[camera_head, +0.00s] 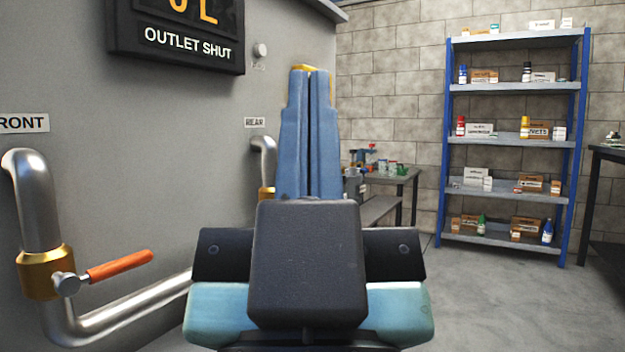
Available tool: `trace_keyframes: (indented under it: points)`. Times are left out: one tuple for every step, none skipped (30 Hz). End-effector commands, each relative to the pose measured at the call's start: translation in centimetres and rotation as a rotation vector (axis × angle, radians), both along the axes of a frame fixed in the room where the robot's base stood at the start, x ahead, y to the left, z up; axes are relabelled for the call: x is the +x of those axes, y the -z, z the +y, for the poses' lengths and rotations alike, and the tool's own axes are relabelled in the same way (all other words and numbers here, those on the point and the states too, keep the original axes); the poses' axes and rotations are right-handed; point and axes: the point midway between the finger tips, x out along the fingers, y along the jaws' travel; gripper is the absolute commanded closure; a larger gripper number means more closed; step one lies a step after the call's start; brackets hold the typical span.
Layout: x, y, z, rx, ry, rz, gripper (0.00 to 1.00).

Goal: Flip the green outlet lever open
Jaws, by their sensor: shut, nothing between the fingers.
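My gripper (309,75) is in the middle of the view, its two long blue fingers together with nothing between them. They point away from me, beside the grey tank wall. No green lever shows. A silver front pipe (37,205) at the left has a brass valve (45,274) with an orange-red lever (120,266) sticking out to the right. A rear pipe (264,150) comes out of the wall left of my fingers. Its brass fitting (266,193) is partly hidden behind my gripper. A black display (178,36) reads "OUTLET SHUT"; its top is cut off.
The grey tank wall (130,150) fills the left side. Behind my gripper stands a workbench (392,178) with small items. A blue shelf rack (515,88) holding boxes and bottles is against the block wall. A dark table (608,153) is at the right edge. Floor is clear at right.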

Motion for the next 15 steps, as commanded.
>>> trace_keyframes:
  points:
    - [0.0,-3.7,0.0,0.001,-0.001,0.000,1.00]
    - [0.0,-4.8,0.0,0.001,-0.001,0.000,1.00]
    - [0.0,-6.1,0.0,0.001,-0.001,0.000,1.00]
    - [0.0,-7.2,0.0,0.001,-0.001,0.000,1.00]
    - [0.0,-8.2,0.0,0.001,-0.001,0.000,1.00]
    - [0.0,-9.6,0.0,0.001,-0.001,0.000,1.00]
    - [0.0,-10.6,0.0,0.001,-0.001,0.000,1.00]
    - [0.0,-11.5,0.0,0.002,-0.002,0.000,1.00]
    - [0.0,-12.6,0.0,0.002,-0.002,0.000,1.00]
    - [0.0,-13.4,0.0,0.002,-0.002,0.000,1.00]
    - [0.0,-14.0,0.0,0.002,-0.002,0.000,1.00]
    - [0.0,-14.6,0.0,0.002,-0.002,0.000,1.00]
    - [0.0,-15.0,0.0,0.003,-0.003,0.000,1.00]
    - [0.0,-15.3,0.0,0.003,-0.003,0.001,1.00]
    - [0.0,-15.5,0.0,0.003,-0.003,0.001,1.00]
